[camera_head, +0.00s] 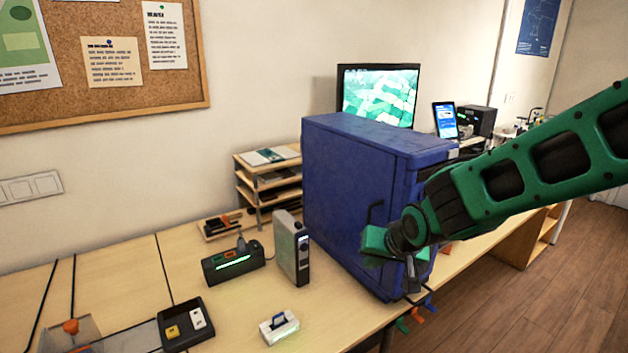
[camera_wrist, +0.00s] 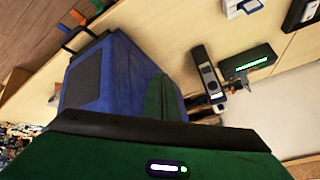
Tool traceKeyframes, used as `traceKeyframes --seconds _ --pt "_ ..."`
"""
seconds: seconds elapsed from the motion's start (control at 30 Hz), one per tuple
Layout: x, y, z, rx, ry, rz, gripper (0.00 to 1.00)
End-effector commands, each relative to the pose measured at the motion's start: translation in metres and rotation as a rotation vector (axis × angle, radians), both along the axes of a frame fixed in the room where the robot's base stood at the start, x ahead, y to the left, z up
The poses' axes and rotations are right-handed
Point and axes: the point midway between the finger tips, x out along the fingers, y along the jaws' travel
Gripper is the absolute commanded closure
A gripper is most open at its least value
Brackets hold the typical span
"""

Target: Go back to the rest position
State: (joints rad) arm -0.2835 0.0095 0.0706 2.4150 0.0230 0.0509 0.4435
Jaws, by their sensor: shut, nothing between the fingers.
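My green and black arm reaches in from the right in the head view. My gripper (camera_head: 378,245) is in front of the right part of the large blue cabinet (camera_head: 345,200), and it partly hides that side. Its fingers are shut with nothing between them. In the wrist view, the green gripper body with a small white light fills the bottom, and the blue cabinet (camera_wrist: 92,75) is beyond it. I cannot tell whether the gripper touches the cabinet.
On the wooden table (camera_head: 110,295) are a grey upright box (camera_head: 291,250), a black device with a green light (camera_head: 233,262), a white block (camera_head: 279,328) and a black tray (camera_head: 186,325). Colored plugs (camera_head: 418,314) hang at the table edge. The floor at right (camera_head: 500,310) is clear.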

Motion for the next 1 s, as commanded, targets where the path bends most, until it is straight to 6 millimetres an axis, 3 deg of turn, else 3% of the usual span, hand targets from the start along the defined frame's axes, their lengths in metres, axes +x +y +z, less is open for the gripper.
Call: traceKeyframes --seconds 0.03,0.2,0.4,0.5,0.7,0.9,1.0 --pt "-0.009 -0.025 0.012 -0.032 0.008 -0.009 1.0" --pt "-0.055 -0.094 0.033 -0.142 0.084 0.003 1.0" --pt "-0.118 -0.151 0.049 -0.226 0.178 0.028 1.0" --pt "-0.15 -0.175 0.054 -0.249 0.231 0.03 1.0" --pt "-0.225 -0.247 0.04 -0.18 0.456 -0.221 1.0" --pt "-0.292 -0.275 0.034 -0.084 0.621 -0.394 1.0" --pt "-0.307 -0.278 0.033 -0.059 0.656 -0.429 1.0"
